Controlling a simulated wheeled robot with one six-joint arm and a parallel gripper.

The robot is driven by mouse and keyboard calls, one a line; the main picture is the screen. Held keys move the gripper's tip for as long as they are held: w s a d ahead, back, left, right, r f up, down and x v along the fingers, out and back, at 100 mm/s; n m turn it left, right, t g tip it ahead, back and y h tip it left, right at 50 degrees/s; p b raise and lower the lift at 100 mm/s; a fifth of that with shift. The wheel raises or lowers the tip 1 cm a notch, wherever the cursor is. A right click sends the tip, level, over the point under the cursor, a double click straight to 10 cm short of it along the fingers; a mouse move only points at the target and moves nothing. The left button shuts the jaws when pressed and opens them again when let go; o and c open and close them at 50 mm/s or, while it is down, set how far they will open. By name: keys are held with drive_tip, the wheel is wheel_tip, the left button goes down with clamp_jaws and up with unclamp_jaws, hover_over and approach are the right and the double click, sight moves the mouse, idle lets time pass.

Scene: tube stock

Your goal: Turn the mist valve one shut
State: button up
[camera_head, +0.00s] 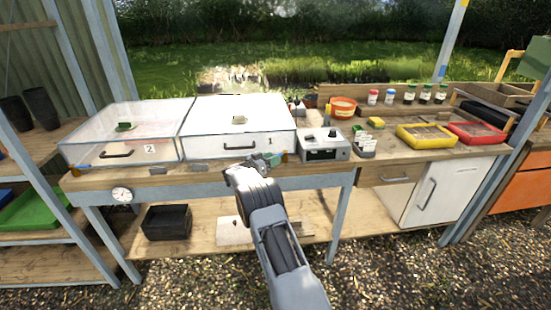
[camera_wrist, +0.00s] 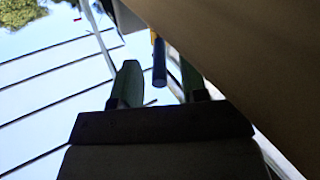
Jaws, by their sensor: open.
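My gripper (camera_wrist: 158,70) is open, with one greenish finger on each side of the bar. In the head view my gripper (camera_head: 236,167) is at the bench's front edge, below the white case marked 1 (camera_head: 215,143). My wrist hides that stretch of edge, so I cannot make out the valve there.
The wooden bench (camera_head: 183,177) runs close by; a brown surface (camera_wrist: 250,60) fills the right of the wrist view. A clear-lidded case marked 2 (camera_head: 108,155) stands left, a grey control box (camera_head: 325,148) right. A round gauge (camera_head: 122,195) hangs on the front.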

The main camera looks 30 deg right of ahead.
drive_tip(key=s+a, duration=0.1)
drive_tip(key=a, duration=1)
drive_tip(key=shift+a, duration=0.15)
drive_tip(key=shift+s, duration=0.1)
drive_tip(key=shift+c, duration=0.2)
